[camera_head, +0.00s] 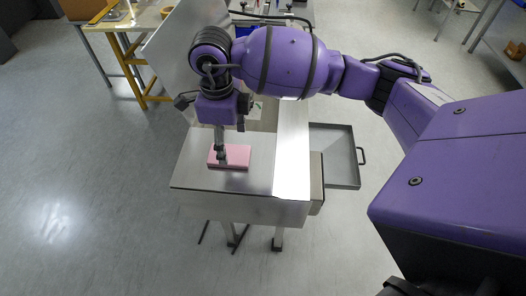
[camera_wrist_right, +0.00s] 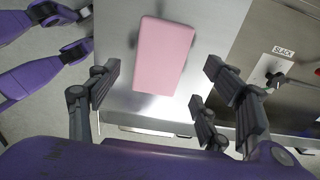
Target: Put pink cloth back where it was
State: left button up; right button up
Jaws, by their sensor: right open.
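The pink cloth (camera_head: 238,155) lies as a flat, block-like rectangle on the steel top of the machine (camera_head: 190,172). My right gripper (camera_head: 221,156) points down over the left part of the cloth in the head view. In the right wrist view the pink cloth (camera_wrist_right: 163,55) lies beyond the spread fingers of my right gripper (camera_wrist_right: 158,80), with nothing between them. The gripper is open and empty. Whether the fingertips touch the steel top cannot be told. My left gripper does not show in the head view.
A grey metal tray (camera_head: 338,155) with a handle sits at the machine's right side. A raised steel panel (camera_head: 180,50) stands behind the gripper. A table with a yellow frame (camera_head: 128,65) is at the back left. The steel top around the cloth is clear.

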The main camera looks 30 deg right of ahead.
aim_at(229, 154)
notch_tip(229, 154, up, 8)
dwell(0.7)
